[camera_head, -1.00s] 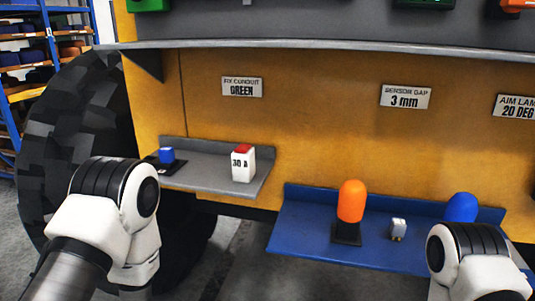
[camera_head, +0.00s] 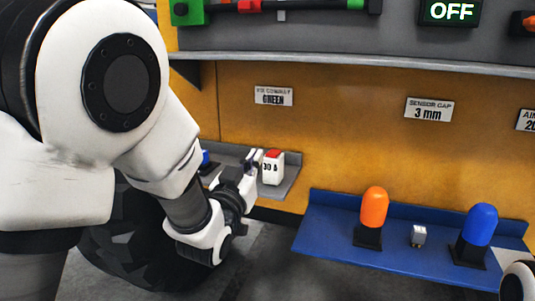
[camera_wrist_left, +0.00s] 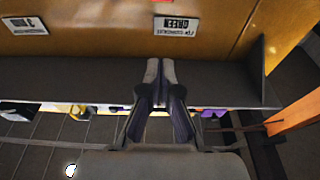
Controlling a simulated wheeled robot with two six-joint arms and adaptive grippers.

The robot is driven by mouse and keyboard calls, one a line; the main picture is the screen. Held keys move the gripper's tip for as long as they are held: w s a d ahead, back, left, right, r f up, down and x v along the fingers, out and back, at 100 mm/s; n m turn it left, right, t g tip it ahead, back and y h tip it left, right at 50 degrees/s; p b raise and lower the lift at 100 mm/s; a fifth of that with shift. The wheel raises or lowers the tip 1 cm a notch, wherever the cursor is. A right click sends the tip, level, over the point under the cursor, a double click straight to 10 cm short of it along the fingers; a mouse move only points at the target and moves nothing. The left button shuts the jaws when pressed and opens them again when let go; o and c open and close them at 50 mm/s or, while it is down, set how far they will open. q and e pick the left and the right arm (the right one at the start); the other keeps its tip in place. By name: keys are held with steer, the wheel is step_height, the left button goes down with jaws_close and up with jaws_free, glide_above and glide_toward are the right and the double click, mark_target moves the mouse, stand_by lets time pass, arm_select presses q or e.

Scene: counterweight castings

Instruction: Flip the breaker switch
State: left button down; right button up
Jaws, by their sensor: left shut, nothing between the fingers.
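The breaker (camera_head: 270,171), a white block marked "30 A" with a red top, stands upright on the small grey shelf (camera_head: 290,182) in the head view. My left gripper (camera_head: 255,161) is shut and empty just left of the breaker; I cannot tell whether they touch. In the left wrist view its two fingers (camera_wrist_left: 161,72) are together over the grey shelf, with nothing between them, and I cannot make out the breaker there. Only a bit of my right arm shows at the lower right edge; its gripper is out of view.
A blue piece (camera_head: 206,158) on the shelf is partly hidden by my left arm. A blue shelf (camera_head: 325,218) at right holds an orange lamp (camera_head: 374,208), a small grey switch (camera_head: 418,236) and a blue lamp (camera_head: 480,226). A display (camera_head: 451,11) above reads "OFF".

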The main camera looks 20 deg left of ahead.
arm_select(q)
step_height(320, 180, up, 2)
steer(key=p, duration=0.5)
glide_above(273, 153)
steer(key=r+v, duration=0.1)
steer(key=v, duration=0.2)
steer(key=f, duration=0.1)
steer(key=f+p, duration=0.1)
steer(key=f, duration=0.2)
steer(key=shift+w+a+f+p, duration=0.2)
steer(key=shift+w+p, duration=0.1)
steer(key=shift+p, duration=0.1)
steer(key=shift+s, duration=0.1)
